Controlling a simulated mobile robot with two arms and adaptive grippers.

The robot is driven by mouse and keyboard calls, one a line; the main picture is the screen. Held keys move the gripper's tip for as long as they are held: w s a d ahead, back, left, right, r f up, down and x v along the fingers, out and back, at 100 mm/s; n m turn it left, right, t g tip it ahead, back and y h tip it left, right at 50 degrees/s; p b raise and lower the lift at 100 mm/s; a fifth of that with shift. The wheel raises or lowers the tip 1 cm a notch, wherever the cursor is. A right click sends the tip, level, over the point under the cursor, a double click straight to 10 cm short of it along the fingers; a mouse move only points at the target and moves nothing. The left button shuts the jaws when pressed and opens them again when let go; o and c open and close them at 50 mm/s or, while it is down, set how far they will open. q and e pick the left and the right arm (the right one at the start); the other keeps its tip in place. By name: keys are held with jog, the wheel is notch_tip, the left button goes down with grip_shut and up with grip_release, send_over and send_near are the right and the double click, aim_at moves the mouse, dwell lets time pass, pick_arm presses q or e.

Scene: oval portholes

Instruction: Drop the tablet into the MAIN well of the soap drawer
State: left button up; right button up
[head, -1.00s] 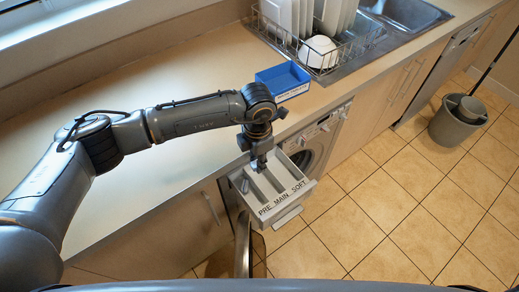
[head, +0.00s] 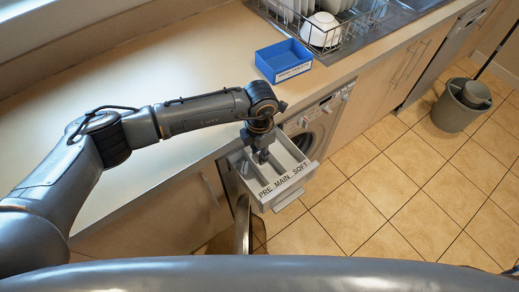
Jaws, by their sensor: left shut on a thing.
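The soap drawer (head: 264,199) is pulled out of the washing machine, below the worktop edge. Its front rim reads PRE, MAIN, SOFT from left to right, with a well behind each word. My left gripper (head: 262,157) points down over the drawer, around the MAIN well behind its label. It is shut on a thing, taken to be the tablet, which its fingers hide. How far the fingertips are above the well floor cannot be told. My right gripper is not in view.
A blue labelled bin (head: 283,62) stands on the worktop (head: 150,75), behind the drawer. A dish rack (head: 345,35) with white dishes is beyond it. A grey bucket (head: 455,108) stands on the tiled floor at right, which is mostly clear.

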pick_arm(q)
jog(key=o, duration=1)
notch_tip(320, 180, up, 12)
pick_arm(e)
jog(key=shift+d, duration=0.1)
pick_arm(q)
jog(key=shift+s+d, duration=0.1)
